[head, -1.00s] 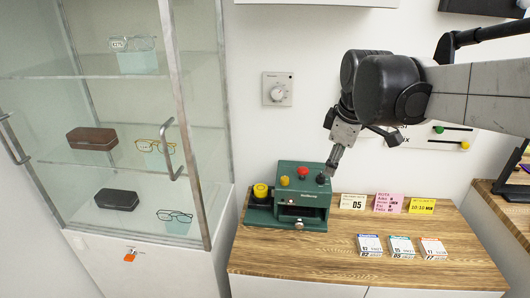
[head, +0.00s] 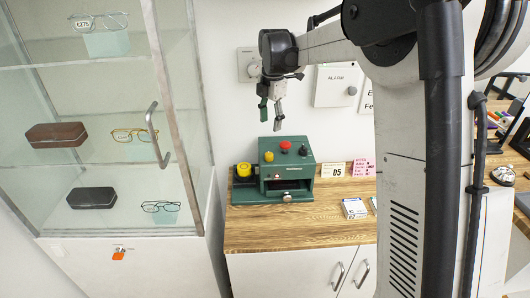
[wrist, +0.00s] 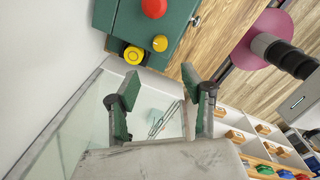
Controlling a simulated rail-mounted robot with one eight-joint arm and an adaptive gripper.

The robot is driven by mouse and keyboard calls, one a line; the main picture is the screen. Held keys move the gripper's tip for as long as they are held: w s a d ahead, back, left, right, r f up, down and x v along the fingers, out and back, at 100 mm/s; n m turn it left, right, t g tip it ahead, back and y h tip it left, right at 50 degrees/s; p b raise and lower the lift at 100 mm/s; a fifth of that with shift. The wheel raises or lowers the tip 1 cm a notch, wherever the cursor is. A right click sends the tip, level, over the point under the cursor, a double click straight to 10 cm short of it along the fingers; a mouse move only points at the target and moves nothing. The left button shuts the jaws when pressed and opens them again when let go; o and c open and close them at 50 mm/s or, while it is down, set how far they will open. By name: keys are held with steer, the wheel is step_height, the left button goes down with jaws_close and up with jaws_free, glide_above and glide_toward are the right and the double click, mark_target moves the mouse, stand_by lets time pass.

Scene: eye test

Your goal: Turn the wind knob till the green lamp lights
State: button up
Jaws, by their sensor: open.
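A green machine (head: 283,157) stands on the wooden counter. Its top carries a yellow button (head: 269,156), a red button (head: 285,145) and a black knob (head: 303,150). A larger yellow knob (head: 244,169) sits low at its left side. None of these has a readable label naming the wind knob, and I cannot make out a lit green lamp. My gripper (head: 271,113) is open and empty above the machine, clear of its top. In the wrist view, the red button (wrist: 154,8), yellow button (wrist: 160,43) and yellow knob (wrist: 132,55) lie beyond the open fingers (wrist: 158,100).
A glass cabinet (head: 152,100) with spectacles and cases stands close on the left. A white wall dial (head: 246,66) is behind my wrist. A D5 card (head: 333,170), a pink card (head: 364,167) and a small box (head: 354,208) lie right of the machine.

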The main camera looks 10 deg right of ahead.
mark_target(269, 154)
steer(key=f, duration=1.3)
steer(key=shift+w+a+f, duration=0.1)
steer(key=shift+w+f, duration=0.1)
steer(key=shift+w, duration=0.05)
jaws_close()
